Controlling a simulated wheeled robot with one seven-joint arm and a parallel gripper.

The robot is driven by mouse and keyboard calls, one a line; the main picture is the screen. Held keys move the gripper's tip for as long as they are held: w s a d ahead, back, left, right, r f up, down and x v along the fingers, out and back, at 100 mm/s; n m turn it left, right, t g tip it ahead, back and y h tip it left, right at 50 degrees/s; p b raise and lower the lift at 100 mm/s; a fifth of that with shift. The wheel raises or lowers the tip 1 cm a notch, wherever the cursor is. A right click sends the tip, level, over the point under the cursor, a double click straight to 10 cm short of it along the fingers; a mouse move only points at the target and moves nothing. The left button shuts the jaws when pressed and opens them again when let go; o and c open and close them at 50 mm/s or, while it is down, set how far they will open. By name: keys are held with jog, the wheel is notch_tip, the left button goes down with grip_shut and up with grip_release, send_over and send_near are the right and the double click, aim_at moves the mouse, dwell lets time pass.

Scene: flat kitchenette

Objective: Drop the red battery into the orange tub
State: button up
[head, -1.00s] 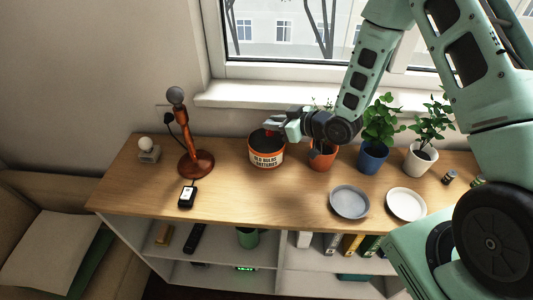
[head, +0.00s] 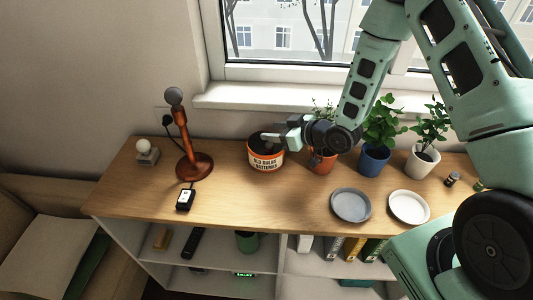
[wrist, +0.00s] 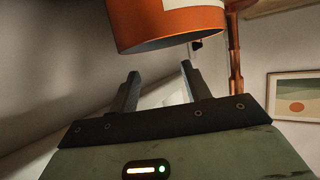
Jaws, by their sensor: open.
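The orange tub (head: 266,162), with a white label reading "old bulbs batteries", stands upright on the wooden shelf top; its inside looks dark. In the wrist view the tub (wrist: 170,25) shows at the top, beyond my fingers. My gripper (head: 267,137) is at the tub's rim, reaching over its right side from the right. In the wrist view my gripper (wrist: 160,76) has its two fingers apart with nothing between them. I see no red battery in either current view; the inside of the tub is too dark to tell what lies in it.
A red-brown lamp (head: 192,165) stands left of the tub, with a small black device (head: 185,200) in front. Potted plants (head: 373,160) stand to the right, near the window. Two plates (head: 351,205) lie in front of them. The wood before the tub is clear.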

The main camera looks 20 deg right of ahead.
jog(key=p+v, duration=0.4)
jog(key=v, duration=1.3)
jog(key=shift+p, duration=0.4)
jog(key=s+a+r+n+g+h+b, duration=0.1)
jog(key=s+a+r+g+h+b, duration=0.15)
jog(key=a+g+h, duration=0.55)
jog(key=s+a+r+g+b, duration=0.1)
jog(key=s+a+r, duration=0.2)
jog(key=s, duration=0.6)
jog(key=s+a+r+g+b, duration=0.1)
jog(key=s+a+r, duration=0.3)
jog(key=s, duration=0.5)
jog(key=shift+s+a+r+m+g, duration=0.3)
jog(key=shift+a+m, duration=0.1)
jog(key=shift+a, duration=0.7)
